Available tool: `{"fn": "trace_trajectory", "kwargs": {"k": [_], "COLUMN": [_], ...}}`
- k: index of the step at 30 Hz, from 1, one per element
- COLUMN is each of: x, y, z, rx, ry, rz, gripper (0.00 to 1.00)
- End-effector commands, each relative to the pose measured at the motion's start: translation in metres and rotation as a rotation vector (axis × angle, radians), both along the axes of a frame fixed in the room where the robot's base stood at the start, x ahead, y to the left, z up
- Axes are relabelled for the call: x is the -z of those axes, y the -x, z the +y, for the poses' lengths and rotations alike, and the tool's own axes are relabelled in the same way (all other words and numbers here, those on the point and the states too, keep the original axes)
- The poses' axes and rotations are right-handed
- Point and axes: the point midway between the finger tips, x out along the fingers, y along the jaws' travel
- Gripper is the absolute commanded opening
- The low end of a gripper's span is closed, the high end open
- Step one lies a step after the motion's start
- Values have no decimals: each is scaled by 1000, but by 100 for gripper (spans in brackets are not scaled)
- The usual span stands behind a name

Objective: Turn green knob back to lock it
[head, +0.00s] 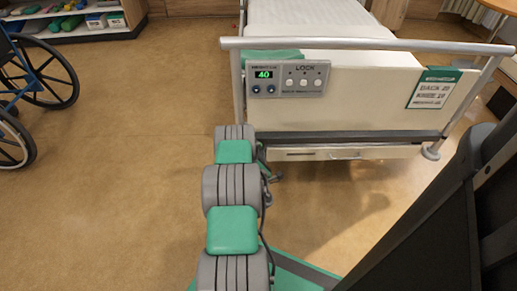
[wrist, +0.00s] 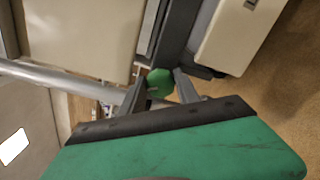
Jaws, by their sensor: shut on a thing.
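The green knob (wrist: 160,83) shows in the wrist view, next to the bed's grey frame bar. My gripper (wrist: 161,88) has one finger on each side of the knob and is shut on it. The knob's markings and turn angle cannot be made out. In the head view my arm reaches toward the foot of the bed, and the knob and gripper cannot be made out there.
The bed's footboard (head: 360,95) carries a control panel (head: 288,81) reading 40, with a LOCK label and several buttons, and a green-and-white card (head: 434,88). A drawer (head: 345,154) sits below. A wheelchair (head: 35,80) stands at left. Floor between is clear.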

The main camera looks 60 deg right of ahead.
Motion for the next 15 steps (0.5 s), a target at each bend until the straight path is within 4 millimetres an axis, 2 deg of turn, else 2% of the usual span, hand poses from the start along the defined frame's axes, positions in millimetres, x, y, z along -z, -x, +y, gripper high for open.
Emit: {"fn": "trace_trajectory", "kwargs": {"k": [15], "x": [1], "y": [-1], "z": [0], "rx": [-1], "ry": [-190], "rz": [-374], "gripper": [0]}}
